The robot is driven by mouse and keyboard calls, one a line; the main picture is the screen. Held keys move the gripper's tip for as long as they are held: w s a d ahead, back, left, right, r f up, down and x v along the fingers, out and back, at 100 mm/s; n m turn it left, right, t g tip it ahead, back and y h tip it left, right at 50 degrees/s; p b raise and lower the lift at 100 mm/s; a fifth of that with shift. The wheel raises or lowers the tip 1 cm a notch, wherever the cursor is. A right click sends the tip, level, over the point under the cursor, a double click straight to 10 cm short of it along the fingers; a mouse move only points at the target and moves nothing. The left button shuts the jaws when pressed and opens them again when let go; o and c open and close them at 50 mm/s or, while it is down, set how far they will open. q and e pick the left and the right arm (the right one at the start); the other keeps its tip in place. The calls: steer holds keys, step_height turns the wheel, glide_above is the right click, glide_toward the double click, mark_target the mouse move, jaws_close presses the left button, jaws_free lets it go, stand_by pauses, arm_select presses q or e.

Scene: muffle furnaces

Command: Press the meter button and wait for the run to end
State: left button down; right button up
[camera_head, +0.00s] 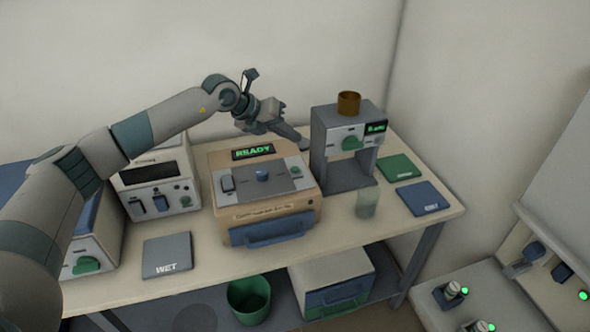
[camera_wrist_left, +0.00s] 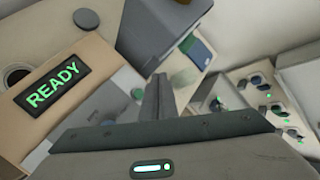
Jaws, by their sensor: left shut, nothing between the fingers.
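The tan meter (camera_head: 265,208) stands mid-table. Its dark display (camera_head: 253,152) reads READY in green, and the display also shows at the left of the left wrist view (camera_wrist_left: 53,85). On its grey top panel are a blue knob (camera_head: 262,175), a pale switch at the left and a small dark green round button (camera_head: 295,172) at the right. My left gripper (camera_head: 297,137) is shut and empty, above the meter's back right corner, fingertips pointing right and down. Its closed fingers also show in the left wrist view (camera_wrist_left: 157,98). It appears apart from the button. My right gripper is out of view.
A grey stand (camera_head: 317,150) with a brown cup (camera_head: 349,102) on top is close right of my gripper. A translucent cup (camera_head: 367,203) stands before it. Green (camera_head: 398,168), blue (camera_head: 424,198) and grey WET (camera_head: 167,256) mats lie on the table. A white device (camera_head: 156,182) stands left.

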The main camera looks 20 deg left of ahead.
arm_select(q)
steer(key=b, duration=0.3)
glide_above(295, 170)
steer(key=a, duration=0.1)
step_height(295, 170, down, 7)
steer(key=shift+s+r, duration=0.15)
steer(key=shift+f+b, duration=0.4)
steer(key=shift+f, duration=0.25)
stand_by(1.0)
steer(key=shift+f, duration=0.15)
steer(key=shift+f+b, duration=0.3)
steer(key=shift+b, duration=0.1)
stand_by(0.3)
